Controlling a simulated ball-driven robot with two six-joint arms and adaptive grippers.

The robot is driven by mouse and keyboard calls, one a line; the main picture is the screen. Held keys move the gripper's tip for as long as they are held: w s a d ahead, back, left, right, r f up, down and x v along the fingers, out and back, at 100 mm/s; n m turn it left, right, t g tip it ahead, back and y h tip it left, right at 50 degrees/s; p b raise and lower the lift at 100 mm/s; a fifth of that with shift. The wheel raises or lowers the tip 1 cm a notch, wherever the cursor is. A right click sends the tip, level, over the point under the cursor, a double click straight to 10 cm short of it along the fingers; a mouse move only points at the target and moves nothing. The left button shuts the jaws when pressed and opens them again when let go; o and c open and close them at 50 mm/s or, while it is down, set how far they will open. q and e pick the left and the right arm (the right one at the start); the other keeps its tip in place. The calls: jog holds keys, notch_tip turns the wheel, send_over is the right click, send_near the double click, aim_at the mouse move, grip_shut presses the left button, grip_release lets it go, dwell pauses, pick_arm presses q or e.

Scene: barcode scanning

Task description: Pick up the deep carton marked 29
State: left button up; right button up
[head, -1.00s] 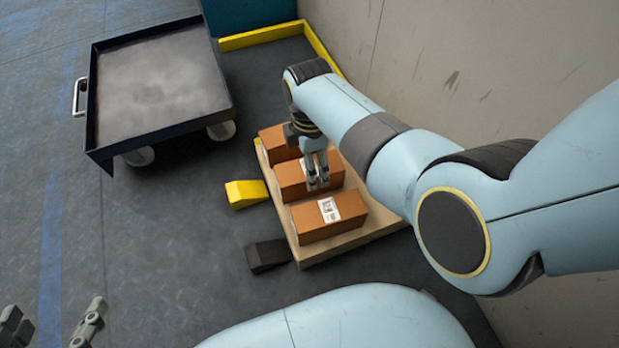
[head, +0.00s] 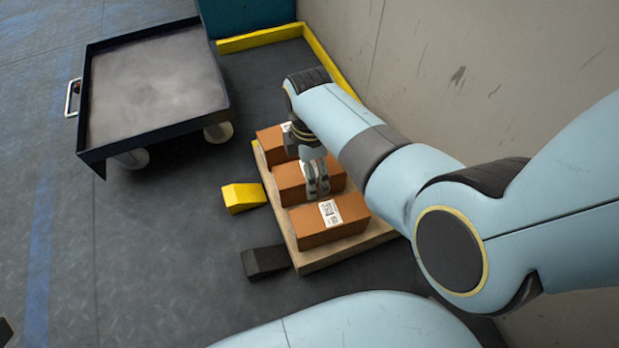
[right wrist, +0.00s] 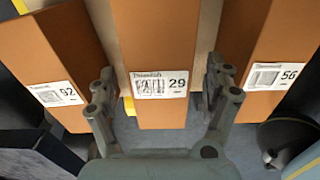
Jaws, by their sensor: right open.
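The carton marked 29 (right wrist: 162,50) is a brown box with a white label, in the middle of the right wrist view. It appears to be the middle carton (head: 292,183) on the pallet in the head view. My right gripper (head: 318,192) is open over this carton, pointing down. In the right wrist view its fingertips (right wrist: 162,88) lie to either side of the carton's labelled part, with nothing gripped. I cannot tell whether they touch the carton. Only a dark sliver, seemingly my left gripper (head: 4,332), shows at the lower left edge.
A carton marked 56 (right wrist: 270,45) and another, seemingly marked 92 (right wrist: 40,55), flank it closely. The cartons stand on a wooden pallet (head: 340,250). Yellow (head: 243,197) and black (head: 265,262) wedges lie beside it. An empty flat trolley (head: 155,85) stands at back left; a wall rises at right.

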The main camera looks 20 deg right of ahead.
jog(key=c, duration=1.7)
grip_shut()
jog(key=shift+r, duration=0.15)
